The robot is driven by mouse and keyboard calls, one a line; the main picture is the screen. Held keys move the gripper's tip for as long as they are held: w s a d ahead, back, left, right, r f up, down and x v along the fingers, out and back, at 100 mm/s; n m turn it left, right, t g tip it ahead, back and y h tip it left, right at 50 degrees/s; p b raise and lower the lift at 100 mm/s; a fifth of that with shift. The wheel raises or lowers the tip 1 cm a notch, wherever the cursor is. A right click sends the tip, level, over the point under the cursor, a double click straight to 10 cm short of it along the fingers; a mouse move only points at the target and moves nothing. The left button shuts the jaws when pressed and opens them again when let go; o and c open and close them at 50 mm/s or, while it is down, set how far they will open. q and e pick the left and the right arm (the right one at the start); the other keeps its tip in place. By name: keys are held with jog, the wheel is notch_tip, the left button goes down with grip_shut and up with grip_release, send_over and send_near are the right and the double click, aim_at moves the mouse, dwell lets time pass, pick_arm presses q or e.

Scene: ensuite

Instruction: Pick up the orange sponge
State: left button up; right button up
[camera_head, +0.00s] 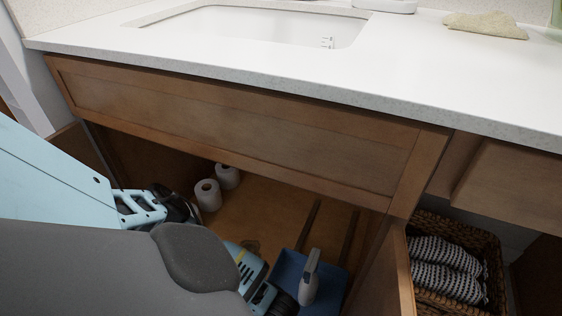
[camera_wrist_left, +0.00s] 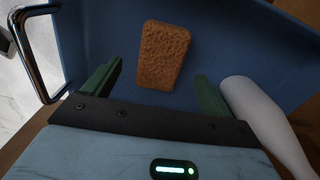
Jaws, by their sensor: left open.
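The orange sponge (camera_wrist_left: 163,55) lies flat in a blue bin (camera_wrist_left: 88,30) in the left wrist view. The bin also shows in the head view (camera_head: 290,262), inside the open cabinet under the sink, but the sponge is not visible there. My left gripper (camera_wrist_left: 159,76) is open, with its green fingers spread to either side of the sponge's near end and nothing held. I cannot tell how high the fingers are above the sponge. In the head view my left arm reaches down into the cabinet and its fingertips are hidden. My right gripper is not in view.
A pale bottle (camera_head: 309,284) stands in the bin, close by the right finger in the wrist view (camera_wrist_left: 262,112). Toilet rolls (camera_head: 208,194) stand further back. The countertop (camera_head: 240,62) and wooden front panel (camera_head: 230,122) are above. A basket with towels (camera_head: 445,268) is at right.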

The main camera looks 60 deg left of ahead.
pick_arm(q)
jog(key=shift+w+f+b, duration=0.1)
jog(key=shift+f+b, duration=1.55)
jog(key=shift+f, duration=0.9)
jog(key=shift+c, duration=0.3)
jog(key=c, duration=0.9)
jog(key=shift+c, duration=0.5)
notch_tip(320, 180, up, 10)
jog(key=p, duration=0.5)
jog(key=shift+f, duration=0.1)
jog(key=shift+r, duration=0.2)
